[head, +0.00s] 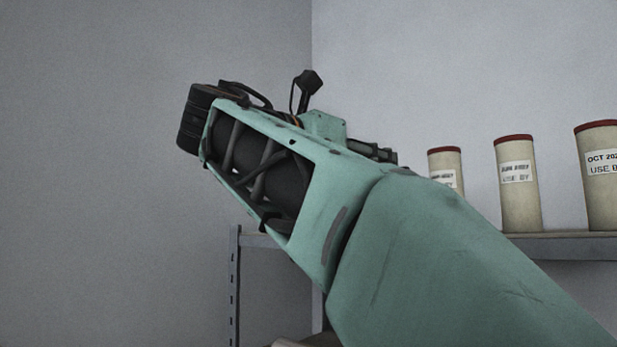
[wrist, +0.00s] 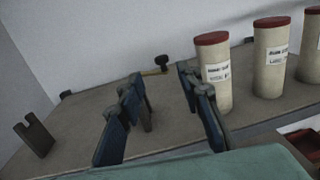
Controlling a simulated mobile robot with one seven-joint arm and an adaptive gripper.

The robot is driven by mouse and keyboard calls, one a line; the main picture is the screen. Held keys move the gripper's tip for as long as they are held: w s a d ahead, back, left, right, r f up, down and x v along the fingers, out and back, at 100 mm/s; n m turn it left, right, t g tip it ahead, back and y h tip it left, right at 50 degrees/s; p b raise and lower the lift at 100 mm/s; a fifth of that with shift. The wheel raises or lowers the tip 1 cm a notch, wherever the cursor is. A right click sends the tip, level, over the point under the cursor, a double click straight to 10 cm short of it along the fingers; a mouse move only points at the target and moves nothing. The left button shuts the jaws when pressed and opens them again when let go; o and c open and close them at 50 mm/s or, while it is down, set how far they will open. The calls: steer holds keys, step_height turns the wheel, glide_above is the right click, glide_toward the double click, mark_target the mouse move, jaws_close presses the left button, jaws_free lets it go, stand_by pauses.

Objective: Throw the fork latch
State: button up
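In the wrist view a small brass-coloured bar with a black knob (wrist: 158,66) lies at the back of the grey shelf, by the wall. A dark upright plate with a notch in its top, like a fork (wrist: 35,136), stands at the left of the shelf. I cannot tell for sure how these two parts join. My gripper (wrist: 160,80) is open and empty, its blue fingers spread apart with the knob showing beyond and between them. In the head view my arm hides the shelf top, and neither latch part shows.
Several cream canisters with red lids stand on the shelf; the nearest (wrist: 213,75) is close beside my right finger. The shelf (wrist: 82,124) is bare between the fork and my gripper. A small dark piece (wrist: 66,94) sits at the back left. Walls close off the back and left.

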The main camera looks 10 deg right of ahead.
steer(key=x, duration=1)
steer(key=shift+d+p, duration=0.1)
steer(key=shift+p, duration=0.3)
jaws_close()
